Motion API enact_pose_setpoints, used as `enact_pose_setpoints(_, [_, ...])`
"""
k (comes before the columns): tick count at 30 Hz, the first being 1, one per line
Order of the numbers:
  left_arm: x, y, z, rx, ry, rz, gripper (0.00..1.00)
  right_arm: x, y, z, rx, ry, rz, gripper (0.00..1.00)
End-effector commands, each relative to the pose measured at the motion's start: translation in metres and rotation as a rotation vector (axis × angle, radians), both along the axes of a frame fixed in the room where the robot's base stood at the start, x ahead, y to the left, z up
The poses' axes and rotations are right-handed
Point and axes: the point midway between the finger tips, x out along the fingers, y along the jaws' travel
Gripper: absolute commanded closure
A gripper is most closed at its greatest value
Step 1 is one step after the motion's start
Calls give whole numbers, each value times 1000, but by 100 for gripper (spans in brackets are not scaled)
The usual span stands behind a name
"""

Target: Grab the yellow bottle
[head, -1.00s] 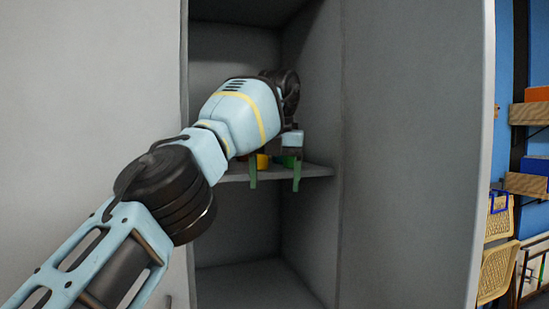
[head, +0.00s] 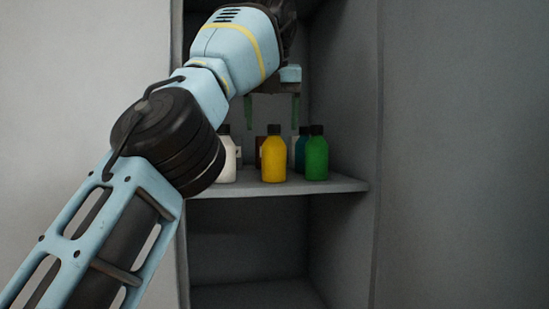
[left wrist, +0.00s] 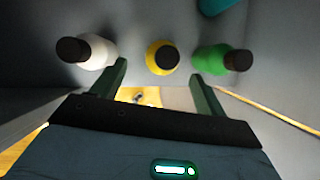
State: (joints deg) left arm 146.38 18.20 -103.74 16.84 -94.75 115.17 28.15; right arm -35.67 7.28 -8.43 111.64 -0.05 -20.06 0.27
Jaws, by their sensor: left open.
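The yellow bottle (head: 273,159) with a black cap stands upright on the cabinet shelf, between a white bottle (head: 228,160) and a green bottle (head: 316,158). My left gripper (head: 271,112) is open, with its two green fingers hanging apart above the bottles in the head view. In the left wrist view the yellow bottle (left wrist: 162,57) is seen from above, lying between the lines of the two open fingers (left wrist: 158,78) and just beyond their tips. Nothing is between the fingers. My right gripper is not in view.
The shelf (head: 290,187) is inside a grey cabinet with close side walls. A teal bottle (head: 301,152) and a brown one (head: 260,150) stand behind the front row. The compartment below looks empty.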

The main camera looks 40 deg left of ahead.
Motion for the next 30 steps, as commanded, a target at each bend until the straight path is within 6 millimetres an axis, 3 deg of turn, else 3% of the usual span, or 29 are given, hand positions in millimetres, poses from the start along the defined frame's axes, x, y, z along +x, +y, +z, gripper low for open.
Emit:
enact_pose_setpoints(23, [6,5,-20,1,-3,-1,26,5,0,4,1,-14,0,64])
enact_pose_setpoints(30, [14,8,-42,-1,-1,-3,26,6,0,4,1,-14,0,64])
